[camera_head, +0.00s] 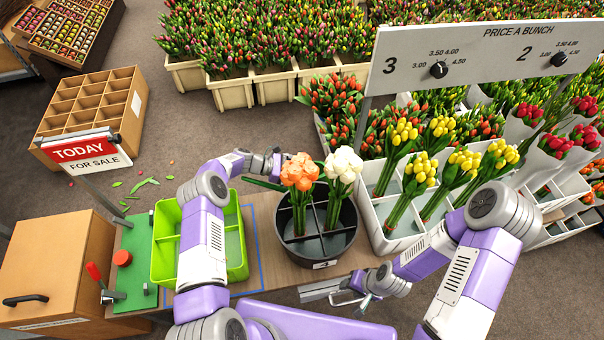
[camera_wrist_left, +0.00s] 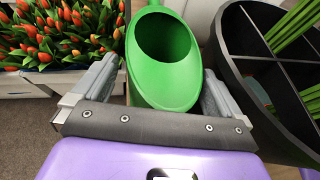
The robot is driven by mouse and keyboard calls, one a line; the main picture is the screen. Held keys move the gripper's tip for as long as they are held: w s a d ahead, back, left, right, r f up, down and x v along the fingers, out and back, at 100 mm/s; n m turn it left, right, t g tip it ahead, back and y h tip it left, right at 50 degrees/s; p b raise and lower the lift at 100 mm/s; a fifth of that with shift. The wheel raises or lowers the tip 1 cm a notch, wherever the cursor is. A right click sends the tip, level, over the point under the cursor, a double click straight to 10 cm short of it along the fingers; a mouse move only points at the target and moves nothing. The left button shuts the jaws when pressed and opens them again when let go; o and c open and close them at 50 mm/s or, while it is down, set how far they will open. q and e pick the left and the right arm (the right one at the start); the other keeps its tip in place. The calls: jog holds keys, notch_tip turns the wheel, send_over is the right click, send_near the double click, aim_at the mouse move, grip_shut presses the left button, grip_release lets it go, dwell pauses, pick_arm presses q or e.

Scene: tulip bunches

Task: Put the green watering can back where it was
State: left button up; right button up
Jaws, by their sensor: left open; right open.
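The green watering can (camera_wrist_left: 163,62) shows in the left wrist view, its wide open mouth between the two fingers of my left gripper (camera_wrist_left: 158,88). The fingers are apart, one on each side of the can; I cannot tell whether they touch it. In the head view my left gripper (camera_head: 276,166) is at the table's far edge, just behind the black divided bucket (camera_head: 318,256). The can is mostly hidden there; a green strip beside the gripper may be part of it. My right gripper (camera_head: 358,288) is open and empty at the near right, by the table's front edge.
The black bucket holds orange and white tulip bunches, close to my left gripper. A lime green crate (camera_head: 164,244) stands left of it, inside a blue outline. White bins (camera_head: 374,222) of yellow tulips stand right. A wooden box (camera_head: 54,262) and green board (camera_head: 134,245) are left.

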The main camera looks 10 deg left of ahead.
pick_arm(q)
jog(key=p+v, duration=0.1)
jog(key=v, duration=1)
jog(key=shift+r, duration=0.1)
